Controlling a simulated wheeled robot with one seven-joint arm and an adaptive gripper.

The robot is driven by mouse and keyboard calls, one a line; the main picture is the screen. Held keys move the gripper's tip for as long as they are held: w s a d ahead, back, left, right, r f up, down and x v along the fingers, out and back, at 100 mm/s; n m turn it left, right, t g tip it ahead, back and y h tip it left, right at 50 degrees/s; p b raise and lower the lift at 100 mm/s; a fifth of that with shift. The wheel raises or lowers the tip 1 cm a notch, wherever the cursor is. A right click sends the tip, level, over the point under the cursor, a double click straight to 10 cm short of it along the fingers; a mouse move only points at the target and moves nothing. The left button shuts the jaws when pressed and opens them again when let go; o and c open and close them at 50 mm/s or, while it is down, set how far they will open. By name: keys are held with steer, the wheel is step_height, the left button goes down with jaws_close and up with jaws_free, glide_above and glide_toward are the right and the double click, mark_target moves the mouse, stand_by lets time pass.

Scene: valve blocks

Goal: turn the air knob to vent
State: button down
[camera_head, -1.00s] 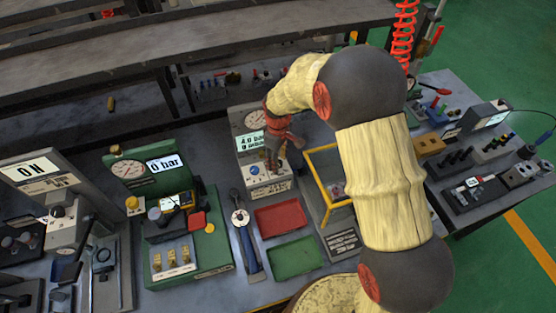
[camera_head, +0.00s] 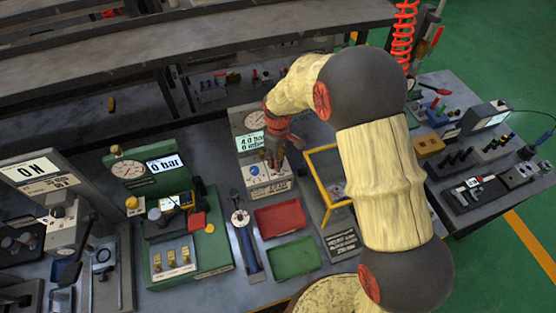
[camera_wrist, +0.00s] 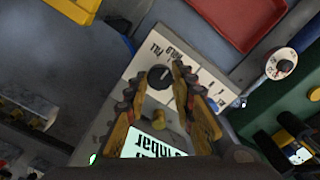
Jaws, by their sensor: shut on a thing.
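The air knob (camera_wrist: 160,77) is a round black knob with a small pale mark, on a white panel with printed labels (camera_wrist: 178,58) beside it, one reading FILL. In the wrist view my gripper (camera_wrist: 160,76) has its two yellow-and-dark fingers on either side of the knob, shut on it. In the head view my gripper (camera_head: 274,156) reaches down to the white valve block (camera_head: 268,184) and hides the knob. The block's display (camera_head: 250,142) seems to read 4.0 bar above a second line; its edge also shows in the wrist view (camera_wrist: 150,146).
A brass fitting (camera_wrist: 158,118) sits between my fingers near the display. A red tray (camera_head: 281,218) and a green tray (camera_head: 295,258) lie in front of the block. A yellow frame (camera_head: 322,152) stands close on the right, and a green gauge station (camera_head: 190,255) on the left.

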steer(key=shift+m, duration=0.3)
steer(key=m+p, duration=0.1)
steer(key=m, duration=0.2)
steer(key=shift+m+p, duration=0.55)
steer(key=shift+m, duration=2.15)
steer(key=c, duration=1.5)
jaws_free()
step_height(320, 180, up, 12)
